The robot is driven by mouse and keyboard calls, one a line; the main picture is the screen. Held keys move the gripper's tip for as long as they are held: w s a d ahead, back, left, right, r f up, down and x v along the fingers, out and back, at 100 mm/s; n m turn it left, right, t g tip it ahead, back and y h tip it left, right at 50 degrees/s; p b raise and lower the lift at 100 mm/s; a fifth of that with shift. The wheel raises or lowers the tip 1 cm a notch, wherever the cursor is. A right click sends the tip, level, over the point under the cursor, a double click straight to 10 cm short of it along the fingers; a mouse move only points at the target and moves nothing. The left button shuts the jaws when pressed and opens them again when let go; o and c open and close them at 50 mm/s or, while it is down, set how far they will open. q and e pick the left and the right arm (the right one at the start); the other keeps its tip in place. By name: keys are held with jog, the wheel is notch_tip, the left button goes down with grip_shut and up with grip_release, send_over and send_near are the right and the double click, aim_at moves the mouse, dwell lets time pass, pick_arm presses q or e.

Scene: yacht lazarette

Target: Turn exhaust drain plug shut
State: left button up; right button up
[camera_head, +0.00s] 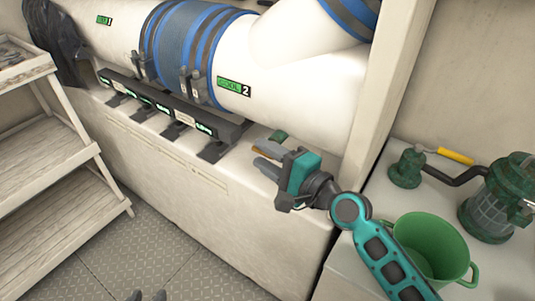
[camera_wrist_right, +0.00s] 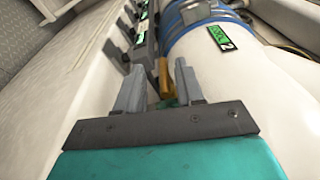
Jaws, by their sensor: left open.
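My right gripper (camera_head: 262,158) reaches in from the right, low beside the white exhaust pipe (camera_head: 310,95). In the wrist view the right gripper (camera_wrist_right: 160,85) has its fingers apart. A brass-coloured piece (camera_wrist_right: 165,76), which looks like the drain plug's handle, stands between the fingertips, nearer the right-hand finger. A green part (camera_wrist_right: 167,103) shows just below it. In the head view, a green piece (camera_head: 278,136) shows beside the fingers; the plug is mostly hidden there. My left gripper (camera_head: 147,296) shows only dark fingertips, open, at the bottom edge above the floor.
A black rail (camera_head: 165,112) with green labels runs along the ledge under the pipe. A green bucket (camera_head: 430,245) and a green strainer (camera_head: 492,205) stand on the right shelf. Wooden shelves (camera_head: 60,165) stand left. The floor (camera_head: 130,245) between is clear.

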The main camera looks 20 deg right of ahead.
jog(key=shift+r, duration=0.15)
jog(key=shift+s+d, duration=0.3)
jog(key=shift+s, duration=0.15)
jog(key=b+v, duration=0.3)
jog(key=v, duration=0.9)
jog(key=shift+a, duration=0.1)
